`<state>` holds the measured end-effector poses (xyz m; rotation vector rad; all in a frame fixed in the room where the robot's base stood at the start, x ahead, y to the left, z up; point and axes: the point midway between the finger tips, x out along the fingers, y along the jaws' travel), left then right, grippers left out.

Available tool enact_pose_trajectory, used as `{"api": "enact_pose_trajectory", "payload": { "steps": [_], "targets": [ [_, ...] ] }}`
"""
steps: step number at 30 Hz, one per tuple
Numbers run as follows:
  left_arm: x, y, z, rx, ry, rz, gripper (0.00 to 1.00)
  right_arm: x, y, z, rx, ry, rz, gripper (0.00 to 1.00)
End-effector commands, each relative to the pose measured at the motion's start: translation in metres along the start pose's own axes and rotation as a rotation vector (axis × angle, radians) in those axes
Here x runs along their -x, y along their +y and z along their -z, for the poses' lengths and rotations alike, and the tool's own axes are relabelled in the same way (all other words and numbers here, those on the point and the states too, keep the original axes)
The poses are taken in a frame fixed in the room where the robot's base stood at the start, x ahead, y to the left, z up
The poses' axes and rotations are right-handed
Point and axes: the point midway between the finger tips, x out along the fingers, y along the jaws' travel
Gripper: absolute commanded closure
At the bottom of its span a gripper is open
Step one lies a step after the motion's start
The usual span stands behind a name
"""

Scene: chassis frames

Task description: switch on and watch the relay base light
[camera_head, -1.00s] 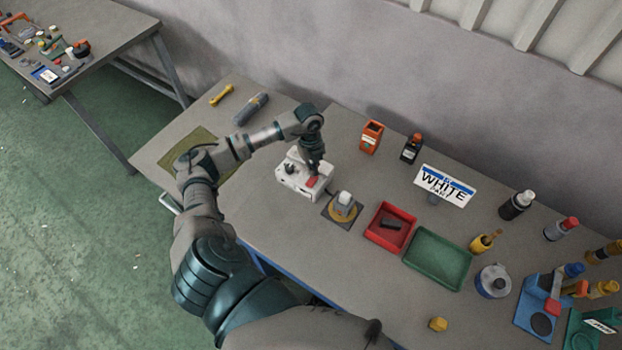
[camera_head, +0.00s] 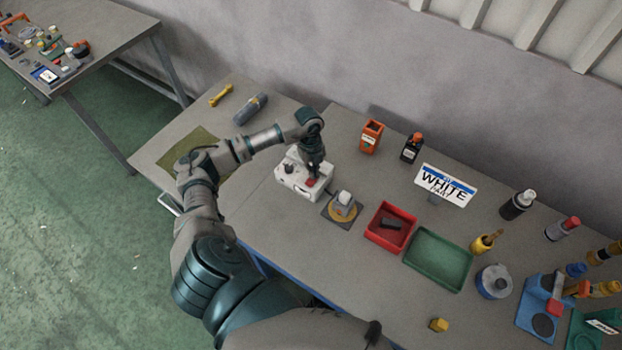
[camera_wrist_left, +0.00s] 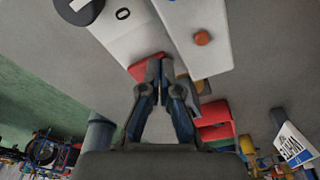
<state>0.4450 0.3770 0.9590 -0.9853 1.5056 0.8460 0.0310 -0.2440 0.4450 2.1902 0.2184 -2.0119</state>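A white switch box (camera_head: 290,186) with a red rocker (camera_head: 311,183) stands on the bench. My left gripper (camera_head: 315,172) points down at the rocker, its fingers together and empty. In the left wrist view the fingertips (camera_wrist_left: 156,66) overlap the red rocker (camera_wrist_left: 142,66); whether they press on it I cannot tell for sure. A "0" mark and an orange round part (camera_wrist_left: 202,38) show on white surfaces there. Right of the box is a dark square base with a yellow ring (camera_head: 340,213) and a pale dome (camera_head: 344,198); I see no clear glow. My right gripper is out of view.
A red tray (camera_head: 374,236) holding a dark piece and a green tray (camera_head: 437,260) lie to the right. An orange container (camera_head: 371,137), a black bottle (camera_head: 411,148) and a "WHITE" sign (camera_head: 445,186) stand behind. A yellow block (camera_head: 438,325) lies near the front.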

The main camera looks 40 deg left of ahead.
Motion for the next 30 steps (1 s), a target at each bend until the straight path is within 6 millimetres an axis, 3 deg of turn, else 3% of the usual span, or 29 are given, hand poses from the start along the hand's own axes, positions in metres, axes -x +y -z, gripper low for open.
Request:
{"api": "enact_pose_trajectory", "payload": {
  "steps": [8,30],
  "targets": [
    [0.007,0.0,0.002,-0.001,0.0,0.0,1.0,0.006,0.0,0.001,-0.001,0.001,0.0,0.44],
    [0.069,0.0,0.011,-0.001,0.0,0.0,1.0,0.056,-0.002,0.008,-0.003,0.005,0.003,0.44]
  ]
}}
